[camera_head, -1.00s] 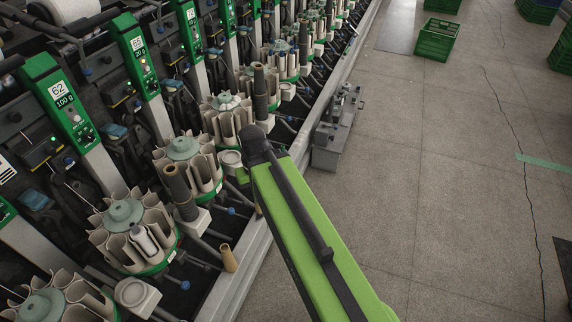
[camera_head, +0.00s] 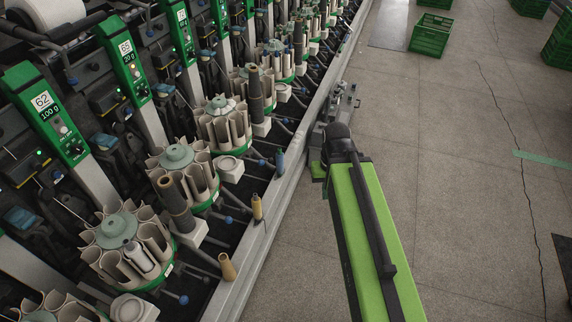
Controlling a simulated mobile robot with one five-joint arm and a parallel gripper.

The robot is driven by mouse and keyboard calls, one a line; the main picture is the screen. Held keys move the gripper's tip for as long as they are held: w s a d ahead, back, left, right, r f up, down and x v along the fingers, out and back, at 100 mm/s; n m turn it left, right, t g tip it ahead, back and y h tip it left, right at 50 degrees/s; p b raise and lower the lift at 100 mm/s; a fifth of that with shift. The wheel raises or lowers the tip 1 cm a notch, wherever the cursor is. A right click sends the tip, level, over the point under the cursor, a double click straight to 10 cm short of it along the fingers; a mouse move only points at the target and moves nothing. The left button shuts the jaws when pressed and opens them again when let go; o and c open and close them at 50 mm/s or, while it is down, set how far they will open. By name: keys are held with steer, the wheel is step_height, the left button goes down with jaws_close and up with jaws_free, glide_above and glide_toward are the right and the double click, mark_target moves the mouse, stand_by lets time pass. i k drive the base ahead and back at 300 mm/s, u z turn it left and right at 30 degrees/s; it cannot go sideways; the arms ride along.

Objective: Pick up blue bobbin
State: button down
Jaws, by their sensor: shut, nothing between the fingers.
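The blue bobbin (camera_head: 280,161) is a small tube standing upright on the machine's front ledge, left of the end of my arm. My gripper (camera_head: 317,171) shows only in part, as a small green piece at the arm's far end; its fingers are mostly hidden by the arm. It is shut and empty, to the right of the blue bobbin with a gap between them.
Round magazines with tubes (camera_head: 120,240) line the machine behind.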

mark_target(280, 155)
steer(key=u, duration=0.15)
steer(key=i, duration=0.4)
steer(key=z, duration=1.3)
steer(key=i, duration=4.35)
steer(key=u, duration=1.45)
